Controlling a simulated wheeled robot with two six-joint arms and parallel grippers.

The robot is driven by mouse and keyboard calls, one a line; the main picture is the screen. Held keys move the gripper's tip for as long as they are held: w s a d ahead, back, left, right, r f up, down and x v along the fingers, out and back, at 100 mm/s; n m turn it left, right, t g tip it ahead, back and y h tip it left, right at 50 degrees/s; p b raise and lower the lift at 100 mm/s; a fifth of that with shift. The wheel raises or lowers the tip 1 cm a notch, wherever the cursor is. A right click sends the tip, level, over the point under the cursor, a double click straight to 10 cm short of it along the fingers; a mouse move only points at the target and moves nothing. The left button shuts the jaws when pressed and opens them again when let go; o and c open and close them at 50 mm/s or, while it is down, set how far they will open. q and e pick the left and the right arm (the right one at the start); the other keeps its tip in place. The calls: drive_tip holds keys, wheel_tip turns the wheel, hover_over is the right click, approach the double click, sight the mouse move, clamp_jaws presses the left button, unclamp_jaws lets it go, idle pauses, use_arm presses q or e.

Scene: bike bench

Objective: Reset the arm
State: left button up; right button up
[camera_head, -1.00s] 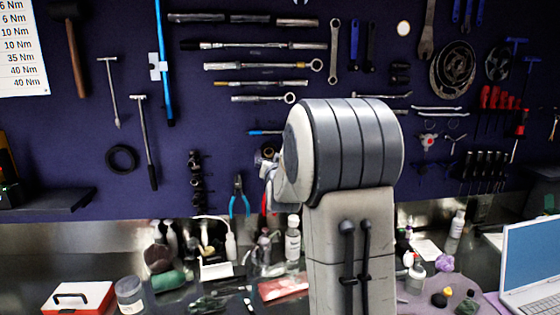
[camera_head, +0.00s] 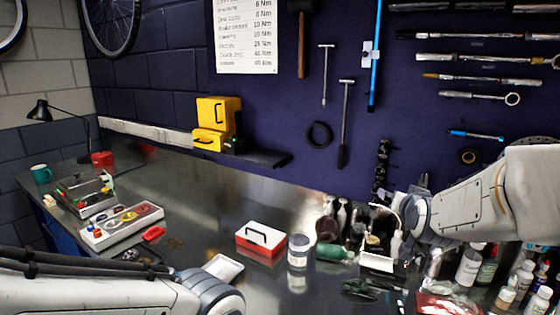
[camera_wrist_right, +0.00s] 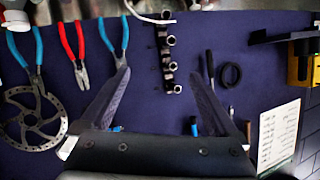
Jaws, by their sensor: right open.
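My right arm (camera_head: 485,200) reaches in from the right in the head view, across the back of the bench in front of the tool wall. My right gripper (camera_wrist_right: 160,78) shows in the right wrist view, with its two dark fingers spread apart and nothing between them. Behind the fingers is the purple tool wall. My left arm (camera_head: 90,290) lies across the bottom left of the head view. Its gripper is out of the picture.
A red and white case (camera_head: 261,243), a jar (camera_head: 298,250) and several bottles stand on the bench (camera_head: 200,185). A parts tray (camera_head: 122,226) and yellow boxes (camera_head: 212,125) are at the left. Pliers (camera_wrist_right: 75,55) and a brake disc (camera_wrist_right: 32,120) hang near my right gripper.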

drive_tip(key=s+a+f+n+g+y, duration=0.2)
drive_tip(key=s+a+f, duration=0.15)
drive_tip(key=a, duration=0.35)
drive_tip(key=s+a+f+n+g+y, duration=0.2)
drive_tip(key=s+a+f+n+g, duration=0.1)
drive_tip(key=s+a, duration=0.3)
drive_tip(key=s+a+f+n+g+y, duration=0.2)
drive_tip(key=s+a+f, duration=0.15)
drive_tip(key=a, duration=0.45)
drive_tip(key=s+a+f+n+g, duration=0.1)
drive_tip(key=s+f+n+g, duration=0.1)
drive_tip(key=s, duration=0.8)
drive_tip(key=s+a+f+n+g+h, duration=0.1)
drive_tip(key=s+n+g, duration=0.3)
drive_tip(key=s, duration=0.7)
drive_tip(key=shift+a+f+g+h, duration=0.3)
drive_tip(key=shift+a+f, duration=0.4)
drive_tip(key=shift+f, duration=0.15)
